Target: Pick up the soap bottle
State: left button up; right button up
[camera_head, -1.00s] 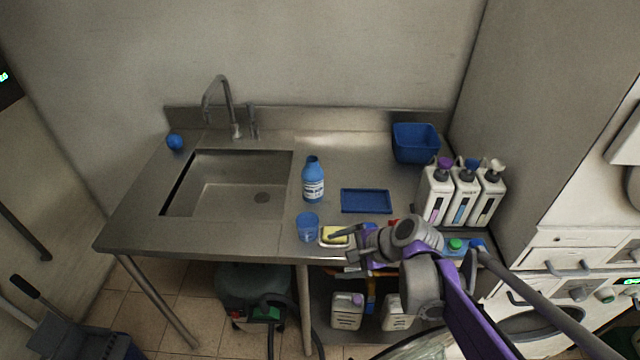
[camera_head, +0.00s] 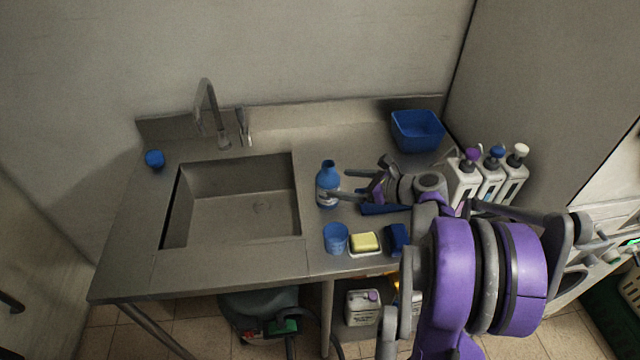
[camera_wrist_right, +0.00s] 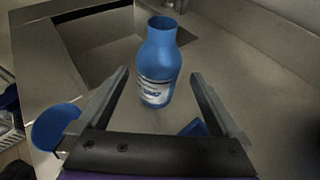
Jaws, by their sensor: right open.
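The soap bottle is a blue bottle (camera_head: 328,183) with a white label, upright on the steel counter just right of the sink. In the right wrist view the blue bottle (camera_wrist_right: 158,62) stands ahead, centred between the finger lines. My right gripper (camera_head: 338,184) is open, coming from the right, its fingertips at the bottle in the head view. The wrist view also shows the gripper (camera_wrist_right: 160,85) with its fingers spread; I cannot tell if either touches the bottle. My left gripper is not in view.
A blue cup (camera_head: 336,238), a yellow sponge (camera_head: 365,242) on a dish and a blue item (camera_head: 397,238) lie along the front edge. A blue tray (camera_head: 384,209) is partly under my gripper. A blue bin (camera_head: 417,130) and white dispensers (camera_head: 490,178) stand at right. The sink (camera_head: 235,205) is left.

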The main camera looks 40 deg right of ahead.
aim_at(320, 180)
jog(key=p+x, duration=0.1)
jog(key=x, duration=0.7)
jog(key=shift+w+a+f, duration=0.1)
jog(key=shift+w+a, duration=0.1)
jog(key=c, duration=1.4)
jog(key=shift+r, duration=0.2)
